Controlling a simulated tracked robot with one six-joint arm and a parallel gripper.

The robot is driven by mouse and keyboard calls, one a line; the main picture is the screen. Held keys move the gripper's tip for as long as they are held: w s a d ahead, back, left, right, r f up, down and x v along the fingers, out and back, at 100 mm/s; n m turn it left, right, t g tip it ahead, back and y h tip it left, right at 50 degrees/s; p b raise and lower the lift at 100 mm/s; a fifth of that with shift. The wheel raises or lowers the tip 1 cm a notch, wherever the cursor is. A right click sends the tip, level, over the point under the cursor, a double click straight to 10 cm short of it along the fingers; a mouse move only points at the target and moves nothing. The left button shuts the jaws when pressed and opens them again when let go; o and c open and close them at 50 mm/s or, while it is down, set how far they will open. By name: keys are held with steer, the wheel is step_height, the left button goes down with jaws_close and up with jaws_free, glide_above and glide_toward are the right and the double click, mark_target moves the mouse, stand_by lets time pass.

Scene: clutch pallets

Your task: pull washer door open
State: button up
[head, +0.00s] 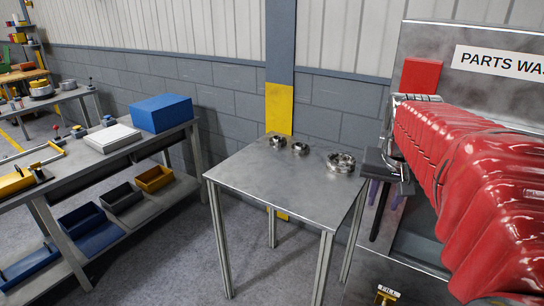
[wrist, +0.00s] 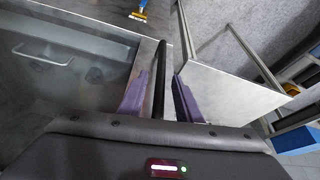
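The parts washer (head: 478,35) stands at the right in the head view, largely hidden behind my red arm. Its door, with a grey see-through window (wrist: 70,85), fills the left of the wrist view and looks shut. A black bar handle (wrist: 160,75) runs along the door's edge; part of it also shows in the head view (head: 380,215). My gripper (wrist: 160,100) has two purple fingers, one on each side of the bar. The fingers are apart, with slim gaps to the bar, so the gripper is open around it. In the head view my gripper (head: 385,193) is at the washer's left edge.
A metal table (head: 265,185) with several metal parts (head: 341,162) stands close left of the washer; its top is right beside my gripper in the wrist view (wrist: 225,90). A yellow FILL valve (head: 386,294) is low on the washer. A workbench (head: 120,150) stands farther left.

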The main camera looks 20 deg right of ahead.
steer(key=shift+x, duration=1.3)
steer(key=shift+c, duration=0.3)
jaws_close()
steer(key=shift+a, duration=0.25)
steer(key=shift+d, duration=0.15)
